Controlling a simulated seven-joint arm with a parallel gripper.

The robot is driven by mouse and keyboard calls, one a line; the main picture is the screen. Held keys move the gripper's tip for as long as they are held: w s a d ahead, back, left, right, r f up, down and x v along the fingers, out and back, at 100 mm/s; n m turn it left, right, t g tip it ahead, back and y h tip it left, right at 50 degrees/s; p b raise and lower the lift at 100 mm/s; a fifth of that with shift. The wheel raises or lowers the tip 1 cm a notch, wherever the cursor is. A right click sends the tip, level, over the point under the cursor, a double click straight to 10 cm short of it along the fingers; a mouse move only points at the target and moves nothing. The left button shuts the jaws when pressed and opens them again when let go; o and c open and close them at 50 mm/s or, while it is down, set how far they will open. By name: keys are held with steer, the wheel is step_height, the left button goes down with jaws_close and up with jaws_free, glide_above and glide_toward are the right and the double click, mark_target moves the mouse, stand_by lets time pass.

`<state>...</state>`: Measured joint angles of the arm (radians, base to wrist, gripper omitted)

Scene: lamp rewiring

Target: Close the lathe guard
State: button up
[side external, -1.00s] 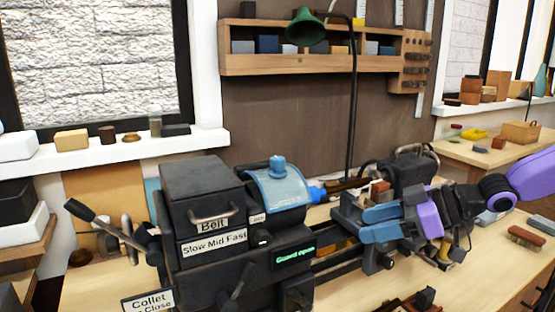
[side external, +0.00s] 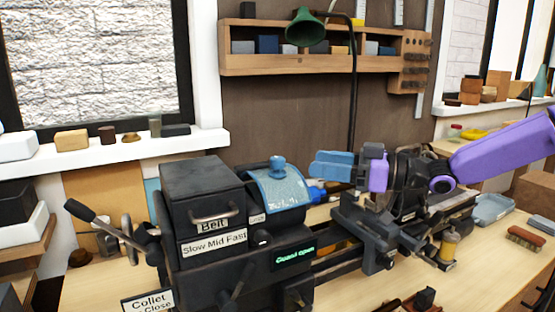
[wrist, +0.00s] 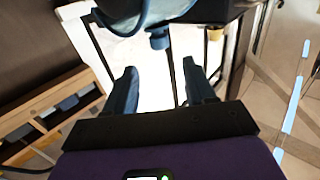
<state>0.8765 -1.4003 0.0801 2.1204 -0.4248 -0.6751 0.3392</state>
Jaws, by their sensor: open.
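The lathe guard (side external: 283,190) is a curved, see-through blue cover on the headstock, with a blue knob (side external: 277,163) on top. The lathe's display (side external: 294,257) reads "Guard open". My gripper (side external: 314,163) is open and empty, its blue fingers pointing left toward the knob. In the side view it is right of the knob at about its height, with a gap between. In the wrist view, the fingers (wrist: 160,80) are spread, and a bluish curved part, seemingly the guard (wrist: 130,12), with the knob (wrist: 159,40) shows beyond them at the top.
The dark belt housing (side external: 200,190) stands left of the guard. The carriage (side external: 365,235) lies below and right of my gripper. A green lamp (side external: 306,28) hangs above on a dark stem (side external: 352,110) behind. A wooden shelf (side external: 300,65) is on the wall.

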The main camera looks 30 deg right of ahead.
mark_target(278, 158)
steer(key=x, duration=0.9)
steer(key=shift+w+a, duration=0.25)
steer(key=shift+a, duration=0.05)
